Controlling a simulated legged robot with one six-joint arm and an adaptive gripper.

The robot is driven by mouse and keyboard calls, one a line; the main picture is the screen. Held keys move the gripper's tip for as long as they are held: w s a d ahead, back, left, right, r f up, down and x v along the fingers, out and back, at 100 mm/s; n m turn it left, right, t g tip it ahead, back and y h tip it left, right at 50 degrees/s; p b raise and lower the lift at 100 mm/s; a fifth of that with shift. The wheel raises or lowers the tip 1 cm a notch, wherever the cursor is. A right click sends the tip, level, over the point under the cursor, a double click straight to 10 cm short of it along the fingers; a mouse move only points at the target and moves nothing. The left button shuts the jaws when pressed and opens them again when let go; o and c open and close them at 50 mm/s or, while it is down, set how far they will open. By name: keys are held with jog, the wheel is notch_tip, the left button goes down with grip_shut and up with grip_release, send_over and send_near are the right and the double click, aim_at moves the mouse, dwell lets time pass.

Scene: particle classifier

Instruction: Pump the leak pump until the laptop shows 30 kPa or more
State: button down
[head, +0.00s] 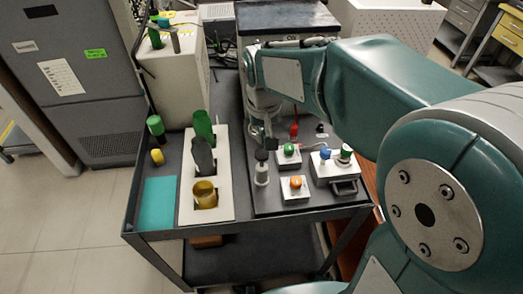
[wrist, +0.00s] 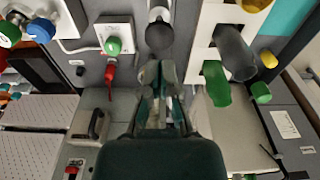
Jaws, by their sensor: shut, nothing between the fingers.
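A small upright pump (head: 262,174) with a white body and a dark round top stands near the front middle of the cart. In the wrist view the pump (wrist: 158,34) is just ahead of my fingertips. My gripper (head: 268,143) is above and slightly behind the pump in the head view, partly hidden by my arm. In the wrist view my gripper (wrist: 158,70) is shut and empty, its tips close to the dark top; whether they touch it I cannot tell. No readable laptop screen shows.
White boxes with a green button (head: 289,149), an orange button (head: 296,182) and blue and green knobs (head: 332,163) stand right of the pump. A red-handled part (head: 294,125) is behind. A white rack (head: 224,207) with tubes is left. A teal pad (head: 158,203) lies front left.

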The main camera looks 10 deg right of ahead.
jog(key=shift+w+f, duration=0.15)
jog(key=shift+f, duration=1.1)
jog(key=shift+w+f, duration=0.1)
jog(key=shift+f, duration=1.15)
jog(key=shift+f, duration=1.7)
jog(key=s, duration=0.1)
jog(key=s+r, duration=0.1)
jog(key=s, duration=0.1)
jog(key=shift+d, duration=0.1)
jog(key=shift+r, duration=0.15)
send_near(262, 155)
jog(key=s+r, duration=0.2)
jog(key=s, duration=0.1)
jog(key=shift+d, duration=0.1)
